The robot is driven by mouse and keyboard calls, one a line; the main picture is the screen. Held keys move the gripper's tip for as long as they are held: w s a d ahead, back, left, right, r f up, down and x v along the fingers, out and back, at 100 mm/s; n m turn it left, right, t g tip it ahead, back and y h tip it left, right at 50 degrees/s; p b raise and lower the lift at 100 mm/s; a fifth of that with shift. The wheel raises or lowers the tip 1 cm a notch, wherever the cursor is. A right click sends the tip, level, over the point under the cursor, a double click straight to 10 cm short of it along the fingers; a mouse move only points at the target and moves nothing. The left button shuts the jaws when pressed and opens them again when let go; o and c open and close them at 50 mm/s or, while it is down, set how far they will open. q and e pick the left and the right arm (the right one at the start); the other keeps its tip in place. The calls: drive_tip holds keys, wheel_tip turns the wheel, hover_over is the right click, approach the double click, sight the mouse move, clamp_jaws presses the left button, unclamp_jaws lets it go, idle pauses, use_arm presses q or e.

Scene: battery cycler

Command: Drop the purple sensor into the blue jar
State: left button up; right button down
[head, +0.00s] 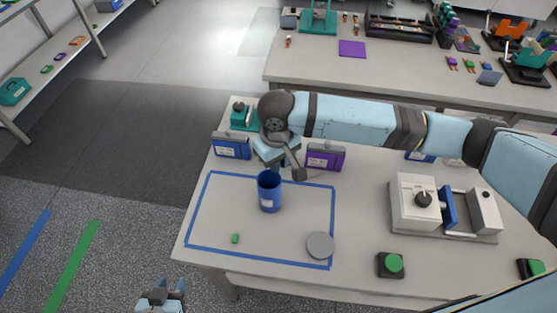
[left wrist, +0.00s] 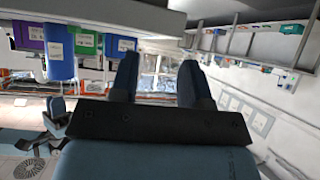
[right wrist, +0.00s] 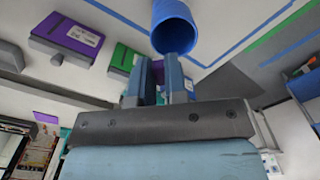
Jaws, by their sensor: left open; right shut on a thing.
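The blue jar (head: 269,196) stands upright and open inside the blue taped outline on the table. It also shows in the right wrist view (right wrist: 173,22), just beyond the fingertips. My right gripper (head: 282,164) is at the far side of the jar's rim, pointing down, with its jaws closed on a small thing. A bit of purple, likely the purple sensor (right wrist: 159,73), shows between its fingers in the right wrist view; most of it is hidden. My left gripper (head: 167,292) is open and empty, off the table's front left edge.
A grey disc (head: 320,245) and a small green block (head: 235,239) lie near the outline's front edge. Blue (head: 231,147) and purple (head: 326,157) boxes stand behind. A white device (head: 414,203) and a green button (head: 391,264) are at right.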

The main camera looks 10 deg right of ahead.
sight(270, 193)
drive_tip(key=shift+f+b, duration=0.4)
drive_tip(key=shift+f, duration=0.1)
wheel_tip(270, 193, down, 5)
drive_tip(key=b, duration=0.6)
drive_tip(key=shift+r+b, duration=0.15)
drive_tip(key=shift+b, duration=0.2)
drive_tip(key=c, duration=1.1)
unclamp_jaws()
